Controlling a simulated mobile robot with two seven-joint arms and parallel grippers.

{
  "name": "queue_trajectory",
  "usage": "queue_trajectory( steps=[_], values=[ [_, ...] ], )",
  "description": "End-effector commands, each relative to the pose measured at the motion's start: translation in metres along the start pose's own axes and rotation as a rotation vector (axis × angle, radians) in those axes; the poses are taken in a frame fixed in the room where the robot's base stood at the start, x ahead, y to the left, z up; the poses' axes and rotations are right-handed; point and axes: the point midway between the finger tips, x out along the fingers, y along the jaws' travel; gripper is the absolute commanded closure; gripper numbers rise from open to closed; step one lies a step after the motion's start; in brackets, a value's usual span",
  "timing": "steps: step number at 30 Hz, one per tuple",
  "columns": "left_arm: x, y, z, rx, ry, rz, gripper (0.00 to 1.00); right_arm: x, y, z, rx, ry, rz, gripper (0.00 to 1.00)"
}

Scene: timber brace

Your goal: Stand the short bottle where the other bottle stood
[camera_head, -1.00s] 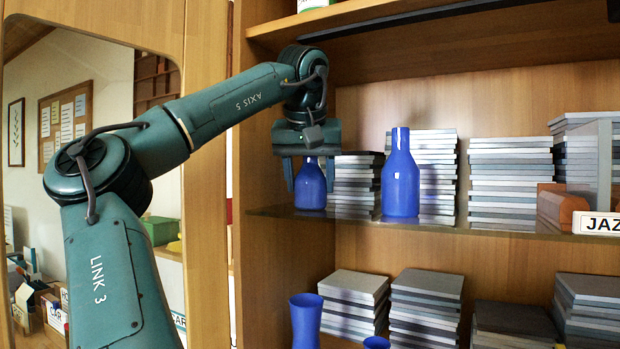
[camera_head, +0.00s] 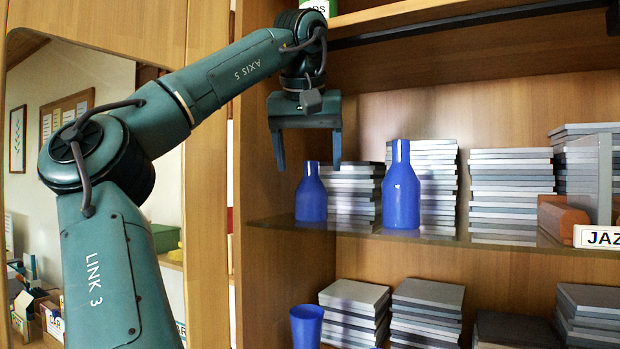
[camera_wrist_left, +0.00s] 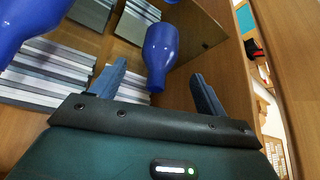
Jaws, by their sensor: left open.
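The short blue bottle (camera_head: 311,199) stands upright at the left end of the glass shelf. A taller blue bottle (camera_head: 401,194) stands upright to its right, with a gap between them. My left gripper (camera_head: 308,165) is open and empty, fingers pointing down, its tips around the height of the short bottle's neck. In the left wrist view, the short bottle (camera_wrist_left: 160,52) appears between the open fingers (camera_wrist_left: 155,88), with no clear contact; the taller bottle (camera_wrist_left: 25,28) is at the left. My right gripper is not in view.
Stacks of grey slabs (camera_head: 510,190) stand on the glass shelf (camera_head: 350,232), some close behind the bottles. A blue vessel (camera_head: 306,325) stands on the level below. The cabinet's left side wall (camera_head: 258,150) is close to the gripper. An upper board (camera_head: 390,15) lies above.

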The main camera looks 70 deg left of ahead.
Motion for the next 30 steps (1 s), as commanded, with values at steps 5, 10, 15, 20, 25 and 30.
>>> queue_trajectory(
  steps=[5, 10, 15, 20, 25, 30],
  values=[
    [-0.035, 0.0, -0.001, -0.002, 0.001, -0.001, 0.25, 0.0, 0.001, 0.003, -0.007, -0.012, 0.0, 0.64],
    [-0.051, 0.0, 0.0, -0.001, -0.001, 0.0, 0.25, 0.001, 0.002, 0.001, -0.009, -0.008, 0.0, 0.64],
    [-0.055, 0.0, 0.0, 0.001, -0.002, 0.0, 0.25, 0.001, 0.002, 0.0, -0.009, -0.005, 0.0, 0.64],
    [-0.055, 0.0, 0.0, 0.001, -0.002, 0.0, 0.25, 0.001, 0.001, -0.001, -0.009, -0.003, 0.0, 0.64],
    [-0.055, 0.0, 0.0, 0.0, -0.002, 0.0, 0.25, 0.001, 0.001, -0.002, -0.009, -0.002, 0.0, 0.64],
    [-0.054, 0.0, 0.0, 0.001, -0.002, 0.001, 0.25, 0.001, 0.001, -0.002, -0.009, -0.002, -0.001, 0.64]
  ],
)
